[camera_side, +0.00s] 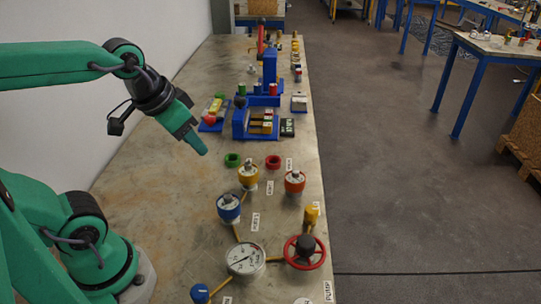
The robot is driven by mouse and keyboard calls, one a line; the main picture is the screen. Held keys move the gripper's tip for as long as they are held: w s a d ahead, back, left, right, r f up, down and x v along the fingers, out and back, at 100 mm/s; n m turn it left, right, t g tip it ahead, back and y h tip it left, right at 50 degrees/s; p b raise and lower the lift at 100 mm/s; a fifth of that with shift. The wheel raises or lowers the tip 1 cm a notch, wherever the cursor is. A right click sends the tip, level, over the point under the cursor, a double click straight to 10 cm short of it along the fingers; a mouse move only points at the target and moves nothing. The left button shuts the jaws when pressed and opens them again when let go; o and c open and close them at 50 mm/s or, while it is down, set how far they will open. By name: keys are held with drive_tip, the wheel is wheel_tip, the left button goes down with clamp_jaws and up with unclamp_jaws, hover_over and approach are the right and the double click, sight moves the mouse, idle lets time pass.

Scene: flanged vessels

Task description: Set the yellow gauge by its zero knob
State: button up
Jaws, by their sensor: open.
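The yellow gauge (248,177) stands upright on the bench, with a pale top and a small grey knob-like part (248,167) on it. Its scale is too small to read. My gripper (203,152) hangs above the bench, up and to the left of the yellow gauge in the picture, pointing down and to the right. It is open, apart from the gauge, with nothing seen between its fingers. The gap between the fingers is hard to see from this side.
A blue gauge (228,209) and a red-orange gauge (294,183) flank the yellow one. Green (232,160) and red (273,162) rings lie behind.

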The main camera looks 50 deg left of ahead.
drive_tip(key=shift+s+d+f+t, duration=0.15)
drive_tip(key=shift+s+t, duration=0.15)
drive_tip(key=shift+s, duration=0.6)
idle(1.0)
